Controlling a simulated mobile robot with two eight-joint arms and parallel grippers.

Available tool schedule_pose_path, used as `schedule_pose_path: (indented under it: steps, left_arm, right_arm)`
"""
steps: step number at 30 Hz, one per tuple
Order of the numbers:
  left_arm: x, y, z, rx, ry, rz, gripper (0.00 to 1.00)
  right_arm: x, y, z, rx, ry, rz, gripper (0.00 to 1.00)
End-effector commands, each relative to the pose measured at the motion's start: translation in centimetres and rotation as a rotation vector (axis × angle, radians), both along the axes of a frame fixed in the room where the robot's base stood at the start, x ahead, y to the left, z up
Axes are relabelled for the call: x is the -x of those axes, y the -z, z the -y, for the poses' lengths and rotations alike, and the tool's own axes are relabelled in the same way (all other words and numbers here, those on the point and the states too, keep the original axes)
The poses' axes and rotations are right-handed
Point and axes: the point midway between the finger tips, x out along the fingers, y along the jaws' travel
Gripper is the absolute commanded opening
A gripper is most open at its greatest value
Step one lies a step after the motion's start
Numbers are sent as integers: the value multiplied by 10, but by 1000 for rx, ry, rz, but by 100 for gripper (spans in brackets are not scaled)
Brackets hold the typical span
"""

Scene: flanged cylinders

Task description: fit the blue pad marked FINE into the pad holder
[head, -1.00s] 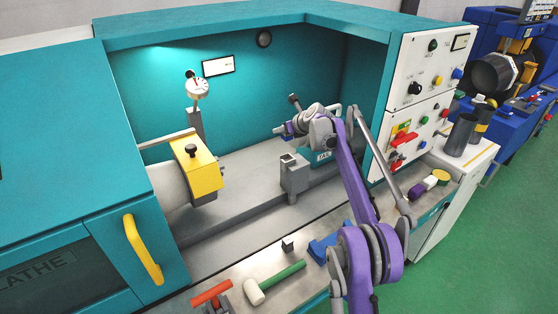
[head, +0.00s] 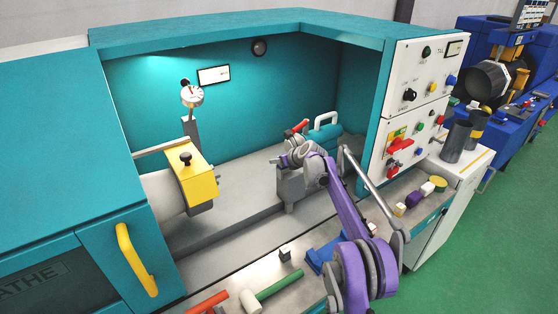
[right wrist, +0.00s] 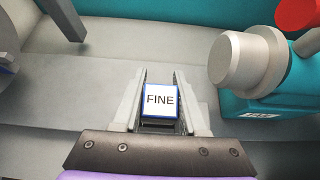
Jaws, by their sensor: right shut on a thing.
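The blue pad marked FINE (right wrist: 160,100) has a white label with black letters and sits between the two fingers of my right gripper (right wrist: 160,92) in the right wrist view. The right gripper is shut on it. My left gripper is not in view.
A teal tailstock (head: 325,140) with a red knob stands close behind the gripper; its grey barrel (right wrist: 236,62) is to the right in the wrist view. A yellow chuck cover (head: 200,178) is at the left. A green-handled mallet (head: 275,284) and small blocks lie on the front ledge.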

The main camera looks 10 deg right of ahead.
Motion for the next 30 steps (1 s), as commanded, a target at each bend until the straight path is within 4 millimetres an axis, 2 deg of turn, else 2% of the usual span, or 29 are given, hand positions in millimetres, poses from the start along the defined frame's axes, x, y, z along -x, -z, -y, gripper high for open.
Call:
schedule_pose_path:
  steps: [3,4,8,9,20,26,30]
  left_arm:
    - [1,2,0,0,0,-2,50]
    - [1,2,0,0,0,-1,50]
    - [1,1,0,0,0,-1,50]
    - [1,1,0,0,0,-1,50]
    - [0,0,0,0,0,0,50]
    - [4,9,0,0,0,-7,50]
    - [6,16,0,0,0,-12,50]
  right_arm:
    - [0,4,0,0,0,0,0]
    - [0,4,0,0,0,0,46]
    - [0,3,0,0,0,0,69]
    - [0,3,0,0,0,0,72]
    - [1,-2,1,0,0,0,72]
    - [22,-14,8,-1,3,-3,72]
    - [44,-30,16,0,2,-2,72]
